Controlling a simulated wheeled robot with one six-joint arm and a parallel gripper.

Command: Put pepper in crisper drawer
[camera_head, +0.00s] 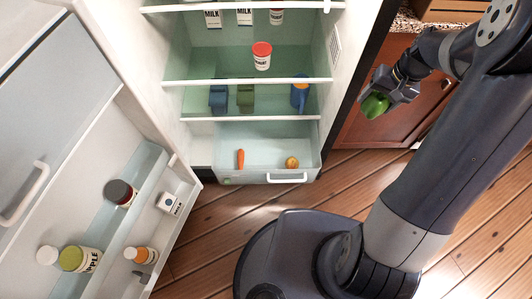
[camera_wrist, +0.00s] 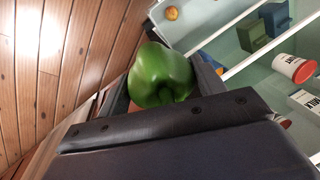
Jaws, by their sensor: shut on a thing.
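A green pepper (camera_head: 375,106) is held in my gripper (camera_head: 388,97), to the right of the open fridge and in front of a reddish-brown cabinet. In the wrist view the pepper (camera_wrist: 162,78) sits between the jaws of my gripper (camera_wrist: 165,88), which are shut on it. The crisper drawer (camera_head: 268,176) at the bottom of the fridge is pulled out. A carrot (camera_head: 240,159) lies at its left and a round orange-yellow item (camera_head: 291,162) at its right. The middle of the drawer is bare. The pepper is apart from the drawer, to its upper right.
The open fridge door (camera_head: 160,160) with bottles and a small carton stands at left. Shelves above the drawer hold a blue jug (camera_head: 299,93), blue and green containers, a red-lidded tub (camera_head: 262,56) and milk cartons. The cabinet (camera_head: 385,85) stands at right. Wooden floor lies below.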

